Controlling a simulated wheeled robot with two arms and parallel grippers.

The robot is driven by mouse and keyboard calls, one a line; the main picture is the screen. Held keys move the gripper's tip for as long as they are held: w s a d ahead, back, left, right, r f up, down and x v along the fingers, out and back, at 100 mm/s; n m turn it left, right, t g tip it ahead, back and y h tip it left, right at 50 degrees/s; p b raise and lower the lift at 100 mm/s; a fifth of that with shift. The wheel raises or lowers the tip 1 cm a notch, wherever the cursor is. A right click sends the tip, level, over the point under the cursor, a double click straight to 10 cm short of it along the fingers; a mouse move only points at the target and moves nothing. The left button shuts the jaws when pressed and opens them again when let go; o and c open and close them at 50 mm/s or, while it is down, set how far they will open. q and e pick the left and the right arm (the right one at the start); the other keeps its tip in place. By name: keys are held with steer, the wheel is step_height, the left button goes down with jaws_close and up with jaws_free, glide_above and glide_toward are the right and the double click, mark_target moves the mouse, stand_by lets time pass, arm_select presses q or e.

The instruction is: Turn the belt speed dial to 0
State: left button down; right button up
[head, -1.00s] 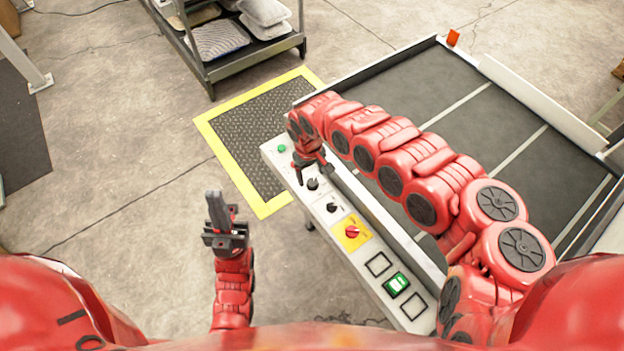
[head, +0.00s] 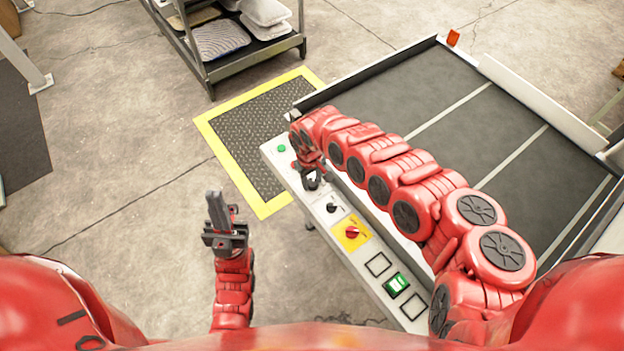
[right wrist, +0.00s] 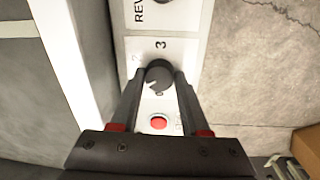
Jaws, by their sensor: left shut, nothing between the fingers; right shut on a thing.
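The belt speed dial is a black round knob (right wrist: 159,75) on the light grey control panel (head: 360,276). In the right wrist view a "3" is printed beside it, and a light pointer mark shows on the knob. My right gripper (head: 312,183) reaches over the panel and is shut on the dial, one finger on each side (right wrist: 160,88). In the head view the gripper mostly hides the dial. My left gripper (head: 217,208) is shut and empty, over the floor left of the panel.
The panel also has a green button (head: 281,148), a red button (right wrist: 158,123), another black knob (head: 332,208), a red switch on a yellow plate (head: 352,232) and a lit green switch (head: 397,285). The dark conveyor belt (head: 400,95) lies to the right. A cushion rack (head: 245,62) stands behind.

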jaws_close()
steer(key=n, duration=0.2)
steer(key=shift+d+n+b, duration=0.1)
steer(key=shift+n+b, duration=0.3)
steer(key=n, duration=0.2)
steer(key=shift+n, duration=0.4)
steer(key=n, duration=0.6)
steer(key=shift+y+b, duration=0.3)
steer(key=shift+n, duration=0.3)
steer(key=o, duration=1)
jaws_free()
